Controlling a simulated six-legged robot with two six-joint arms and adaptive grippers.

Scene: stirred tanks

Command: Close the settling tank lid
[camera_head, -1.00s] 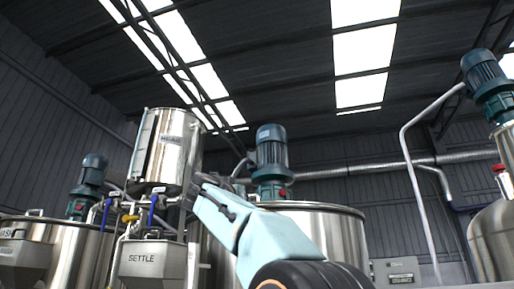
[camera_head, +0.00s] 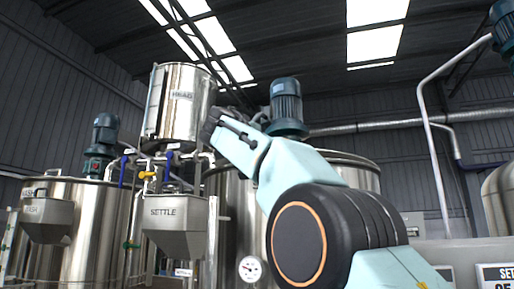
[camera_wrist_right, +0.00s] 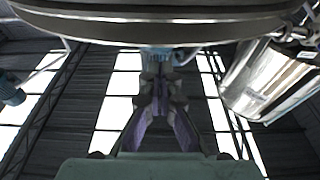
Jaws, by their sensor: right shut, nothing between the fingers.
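My right arm comes in from the lower right in the head view. Its dark gripper (camera_head: 212,122) is raised in front of the upper tanks, and no contact shows. The right wrist view shows the gripper (camera_wrist_right: 160,85) with its fingers together and empty. A grey hopper marked SETTLE (camera_head: 172,213) hangs on the front of the tanks at centre left. A large steel tank (camera_head: 355,175) with a motor above it is partly hidden behind my arm. I cannot make out which part is the settling tank lid or how it stands. My left gripper is not in view.
A tank marked HEAD (camera_head: 180,105) stands high behind the gripper; it also shows in the right wrist view (camera_wrist_right: 268,80). A large round rim (camera_wrist_right: 120,38) spans the top there. Pipes with blue and yellow handles (camera_head: 148,175) are below HEAD. A WASH hopper (camera_head: 47,218) is at left.

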